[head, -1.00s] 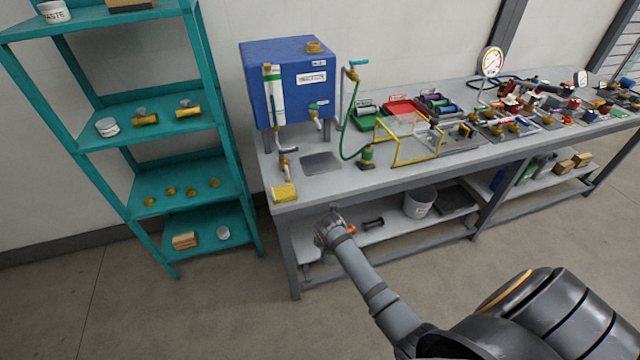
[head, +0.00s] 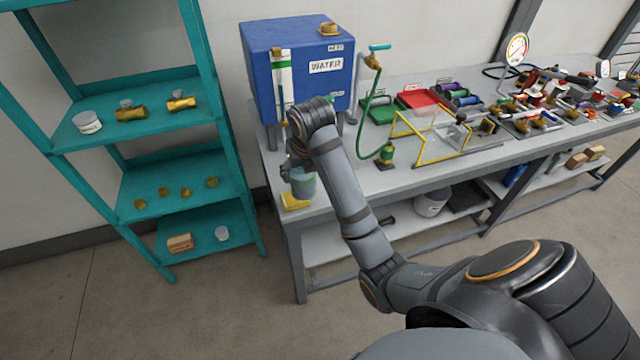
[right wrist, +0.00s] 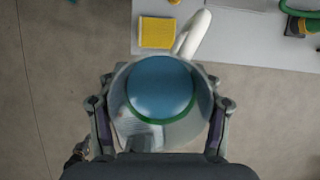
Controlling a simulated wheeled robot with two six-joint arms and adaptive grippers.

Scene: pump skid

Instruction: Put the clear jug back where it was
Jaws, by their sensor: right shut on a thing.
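The clear jug (head: 304,183) is held upright at the front left corner of the bench. In the right wrist view the jug (right wrist: 160,115) shows from above, with blue liquid inside, a green ring, and a pale handle-like part pointing toward the bench. My right gripper (right wrist: 158,128) is shut on the jug, one finger on each side. In the head view my right gripper (head: 301,163) is partly hidden by its own wrist. The wrist view shows mostly floor around the jug, with the bench edge just beyond it. My left gripper is not in view.
A yellow sponge (head: 295,201) lies on the bench corner close to the jug. The blue WATER tank (head: 285,65) stands behind, with a green hose (head: 362,125) and a yellow frame (head: 425,160) to the right. Teal shelves (head: 232,170) stand at left.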

